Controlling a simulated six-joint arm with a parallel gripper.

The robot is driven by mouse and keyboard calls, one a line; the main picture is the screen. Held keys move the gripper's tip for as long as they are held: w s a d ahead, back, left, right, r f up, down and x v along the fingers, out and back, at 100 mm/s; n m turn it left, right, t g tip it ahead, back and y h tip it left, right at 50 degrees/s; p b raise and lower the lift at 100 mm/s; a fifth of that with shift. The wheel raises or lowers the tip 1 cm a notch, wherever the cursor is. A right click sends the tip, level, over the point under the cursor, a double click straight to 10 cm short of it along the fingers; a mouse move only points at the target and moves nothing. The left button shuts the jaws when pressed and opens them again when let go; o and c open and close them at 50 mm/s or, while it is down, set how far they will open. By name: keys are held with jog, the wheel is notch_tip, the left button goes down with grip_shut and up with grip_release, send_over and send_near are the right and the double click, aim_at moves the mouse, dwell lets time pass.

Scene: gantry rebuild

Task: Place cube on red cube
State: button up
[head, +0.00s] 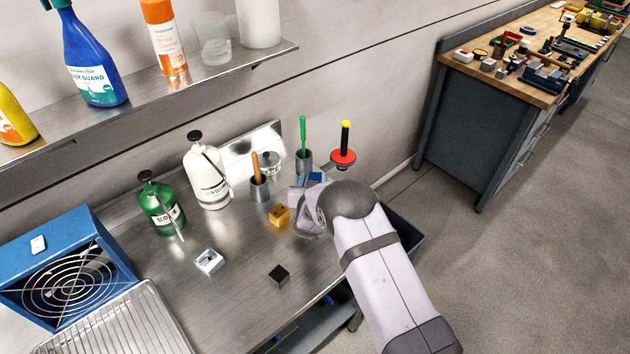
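A black cube (279,275) lies on the steel bench near its front edge. A yellow-orange block (279,215) with dark marks stands farther back, just left of my gripper (303,225). A white and grey block (209,262) sits to the left of the black cube. I see no red cube; my arm hides part of the bench. My gripper is low over the right end of the bench, seen from behind and the side. Its fingers are mostly hidden, so I cannot tell whether it is open or holds anything.
Green (161,204) and white (207,175) bottles stand at the back. Grey cups with an orange-handled tool (257,178) and a green-handled tool (303,138) are behind my gripper, near a red disc (342,157). A blue fan box (66,268) and rack (120,325) fill the left.

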jog(key=shift+r, duration=0.2)
jog(key=shift+s, duration=0.1)
jog(key=b+v, duration=0.3)
jog(key=v, duration=0.8)
jog(key=shift+s+r, duration=0.25)
jog(key=shift+s, duration=0.1)
jog(key=shift+d, duration=0.1)
jog(key=s+d+r+g, duration=0.1)
jog(key=s+d+g, duration=0.5)
jog(key=s+d, duration=0.4)
jog(key=s+d+r+g, duration=0.1)
jog(key=s+d+g, duration=0.6)
jog(key=s, duration=1.4)
jog(key=d, duration=0.3)
jog(key=shift+d+r+g, duration=0.2)
jog(key=shift+r+g, duration=0.05)
jog(key=shift+g, duration=0.05)
